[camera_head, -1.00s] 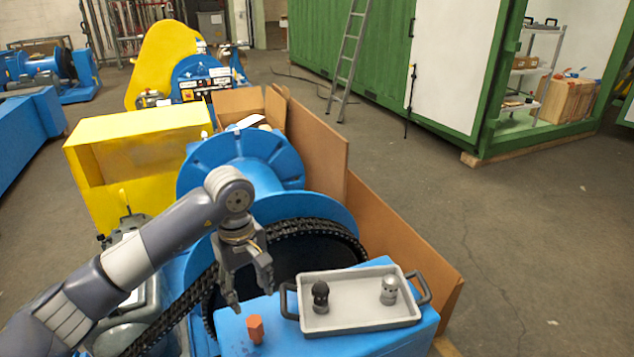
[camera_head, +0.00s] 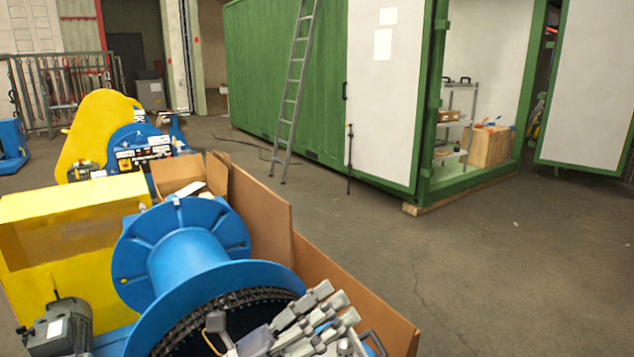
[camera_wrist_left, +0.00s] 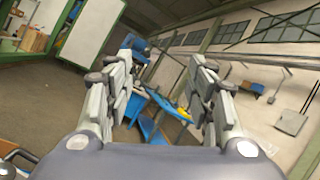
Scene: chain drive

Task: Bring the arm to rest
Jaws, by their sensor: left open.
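My left gripper (camera_head: 322,308) is at the bottom of the head view, low in front of the blue drum (camera_head: 185,258) and its black chain (camera_head: 215,308). Its grey fingers point up and to the right. In the left wrist view my left gripper (camera_wrist_left: 160,60) has its two fingers wide apart with nothing between them. Beside the gripper, a dark tray handle (camera_head: 373,342) shows at the bottom edge; most of the tray is hidden or out of frame. My right gripper is in neither view.
A brown panel (camera_head: 345,300) stands right of the drum. A yellow housing (camera_head: 70,220) and a grey motor (camera_head: 58,325) are on the left. A green container (camera_head: 285,80) with a ladder (camera_head: 298,85) stands behind. The floor (camera_head: 500,270) at right is clear.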

